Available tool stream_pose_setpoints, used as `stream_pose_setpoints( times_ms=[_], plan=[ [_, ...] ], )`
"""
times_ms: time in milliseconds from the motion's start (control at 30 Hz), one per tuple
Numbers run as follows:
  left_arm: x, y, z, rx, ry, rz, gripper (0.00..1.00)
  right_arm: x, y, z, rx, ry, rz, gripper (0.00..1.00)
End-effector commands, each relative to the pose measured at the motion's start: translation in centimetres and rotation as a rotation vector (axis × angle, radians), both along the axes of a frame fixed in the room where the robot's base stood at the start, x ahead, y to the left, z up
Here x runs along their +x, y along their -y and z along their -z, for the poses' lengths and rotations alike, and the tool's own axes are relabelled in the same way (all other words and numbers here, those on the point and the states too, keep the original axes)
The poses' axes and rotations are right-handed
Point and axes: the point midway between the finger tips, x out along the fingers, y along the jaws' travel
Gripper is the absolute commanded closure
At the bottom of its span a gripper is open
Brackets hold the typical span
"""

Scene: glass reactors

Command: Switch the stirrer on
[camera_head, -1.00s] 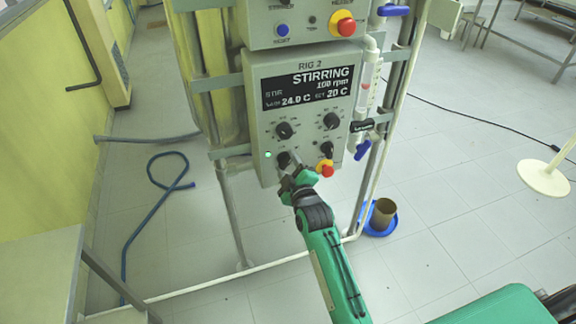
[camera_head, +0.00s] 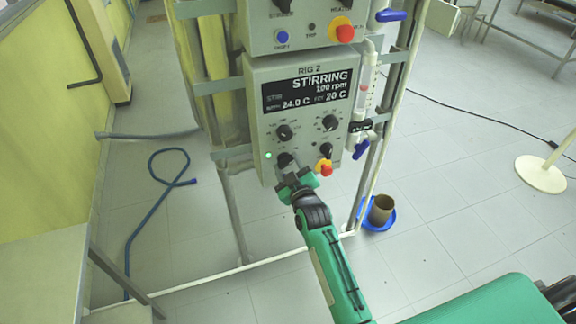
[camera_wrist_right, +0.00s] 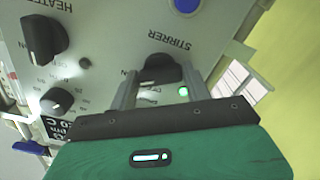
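The stirrer knob (camera_head: 284,160) is a black knob at the lower left of the RIG 2 panel (camera_head: 262,125). In the right wrist view the knob (camera_wrist_right: 163,68), labelled STIRRER, shows just beyond my fingertips. A green lamp (camera_head: 268,155) beside it is lit. The display (camera_head: 305,90) reads STIRRING, 100 rpm. My right gripper (camera_head: 288,170) is open, its two fingers apart in front of the knob; the wrist view shows the gripper (camera_wrist_right: 161,88) with nothing held. Whether a fingertip touches the knob is hard to tell. My left gripper is not in view.
The heater knob (camera_head: 326,150) and a red-and-yellow button (camera_head: 324,167) sit right of the stirrer knob. Another control box (camera_head: 300,25) is above. A brown pot (camera_head: 381,209) stands in a blue dish on the floor. A blue hose (camera_head: 150,215) lies at left.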

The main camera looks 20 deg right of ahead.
Motion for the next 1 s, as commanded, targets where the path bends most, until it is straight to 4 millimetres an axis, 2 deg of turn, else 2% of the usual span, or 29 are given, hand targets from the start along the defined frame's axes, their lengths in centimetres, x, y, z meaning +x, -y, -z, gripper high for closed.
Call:
stream_pose_setpoints(
  times_ms=[33,100,367,500,667,1000],
  plan=[
    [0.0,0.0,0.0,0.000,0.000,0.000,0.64,0.0,0.0,0.0,0.000,0.000,-0.001,0.41],
    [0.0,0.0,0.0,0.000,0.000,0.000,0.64,0.0,0.0,0.0,0.000,0.000,0.000,0.31],
    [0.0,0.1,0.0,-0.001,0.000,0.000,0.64,0.0,0.0,0.0,-0.001,0.000,0.000,0.31],
    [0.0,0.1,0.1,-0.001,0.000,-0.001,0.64,-0.7,0.0,0.1,-0.002,-0.001,0.000,0.31],
    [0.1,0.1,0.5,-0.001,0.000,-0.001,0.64,-3.1,0.1,0.2,-0.001,-0.001,0.000,0.31],
    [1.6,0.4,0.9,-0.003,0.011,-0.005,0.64,-9.5,0.3,0.3,-0.001,-0.003,-0.001,0.31]
  ],
)
